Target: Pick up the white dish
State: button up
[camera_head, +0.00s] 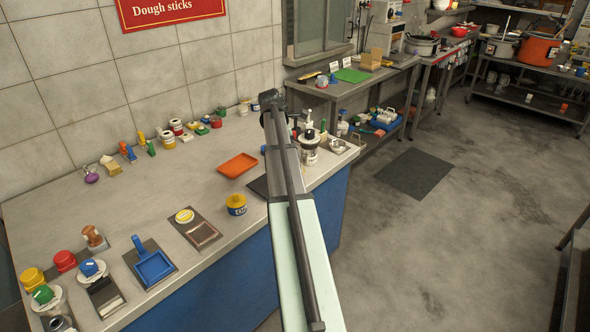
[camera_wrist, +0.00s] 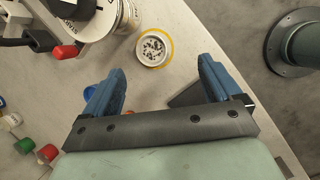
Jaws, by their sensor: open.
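A small round white dish (camera_wrist: 151,49) with a yellow rim and dark specks inside sits on the pale counter in the wrist view, near the counter's edge. My gripper (camera_wrist: 162,70) is open, its two blue fingers wide apart with nothing between them. The dish shows just beyond the fingertips, slightly left of the middle of the gap, apart from both fingers. In the head view my arm crosses the counter and hides part of it; the gripper cannot be made out there. I cannot tell for sure which thing there is this dish.
The head view shows an orange tray (camera_head: 238,165), a yellow-lidded pot (camera_head: 236,204) and a blue dustpan-like tray (camera_head: 154,268) on the counter.

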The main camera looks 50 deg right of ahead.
jog(key=f+n, duration=0.1)
jog(key=f, duration=0.1)
jog(key=w+d+f+n, duration=0.1)
jog(key=f+n, duration=0.1)
jog(key=w+f+n, duration=0.1)
jog(key=f, duration=0.1)
jog(key=shift+w+d+n+h, duration=0.25)
jog(key=shift+d+n+h, duration=0.05)
jog(key=shift+h, duration=0.1)
jog(key=shift+x, duration=2.6)
jog(key=shift+s, duration=0.2)
jog(key=shift+c, duration=0.2)
jog(key=c, duration=1.2)
